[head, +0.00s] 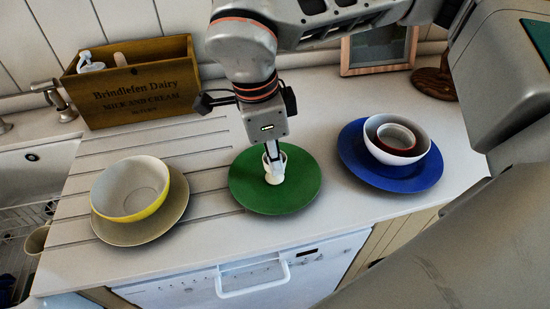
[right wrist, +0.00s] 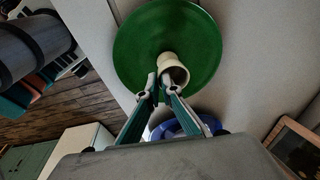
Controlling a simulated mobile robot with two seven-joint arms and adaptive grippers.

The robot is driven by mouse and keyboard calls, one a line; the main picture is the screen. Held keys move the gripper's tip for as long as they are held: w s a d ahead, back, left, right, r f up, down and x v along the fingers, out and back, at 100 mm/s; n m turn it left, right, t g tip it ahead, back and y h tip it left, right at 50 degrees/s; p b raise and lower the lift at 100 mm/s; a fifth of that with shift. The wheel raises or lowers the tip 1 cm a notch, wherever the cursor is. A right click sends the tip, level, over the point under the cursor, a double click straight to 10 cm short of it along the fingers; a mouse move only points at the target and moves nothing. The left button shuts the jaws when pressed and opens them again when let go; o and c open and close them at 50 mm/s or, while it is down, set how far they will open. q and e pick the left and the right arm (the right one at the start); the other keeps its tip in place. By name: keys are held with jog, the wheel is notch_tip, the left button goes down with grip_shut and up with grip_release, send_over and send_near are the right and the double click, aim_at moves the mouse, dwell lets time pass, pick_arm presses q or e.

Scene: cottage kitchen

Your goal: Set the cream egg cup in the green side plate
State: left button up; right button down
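The green side plate (head: 249,201) lies on the counter in the middle of the head view and fills the top of the right wrist view (right wrist: 135,45). The cream egg cup (head: 268,178) is at the middle of the plate, below my right gripper (head: 275,168). In the right wrist view the egg cup (right wrist: 172,65) shows between and just beyond the fingertips, which look closed on its rim. Whether its base touches the plate is hard to tell. My left gripper is not in view.
A yellow-rimmed bowl on a tan plate (head: 125,232) stands left, and a blue plate (head: 399,178) with a white bowl (head: 415,150) and smaller bowl stands right. A wooden crate (head: 140,100), a sink (head: 35,160) and a picture frame (head: 379,50) surround them. Bare counter lies between the plates.

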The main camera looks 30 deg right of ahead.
jog(key=c, duration=2.3)
grip_release()
jog(key=shift+f, duration=0.15)
jog(key=r, duration=0.4)
jog(key=a+r, duration=0.1)
jog(key=r, duration=0.3)
jog(key=a+r+p, duration=0.1)
jog(key=r, duration=0.3)
jog(key=shift+r, duration=0.25)
